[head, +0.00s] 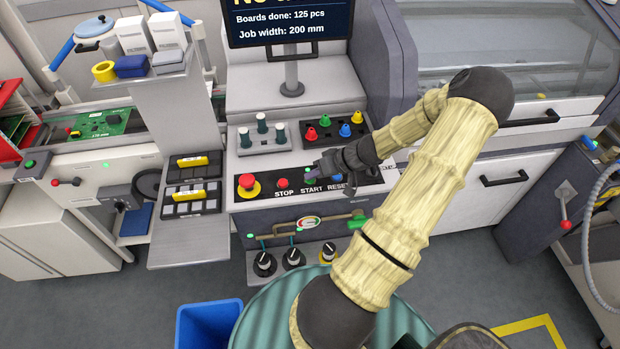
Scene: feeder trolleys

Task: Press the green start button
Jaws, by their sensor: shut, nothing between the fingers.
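The green start button (309,181) is a small green spot above the word START on the black strip of the control panel (267,191). It is mostly hidden by my gripper (317,170). My gripper is shut and empty, reaching in from the right with its fingertips at the button. I cannot tell whether the tips touch it. The red stop button (282,183) is just left of it. A blue button (337,178) over the word RESET is to its right, partly covered by my gripper.
A red mushroom button (250,185) on a yellow base sits at the panel's left end. Behind are a tray of coloured knobs (335,129) and a grey block with several pegs (262,134). The monitor (290,20) stands behind. Black dials (264,263) are below the panel.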

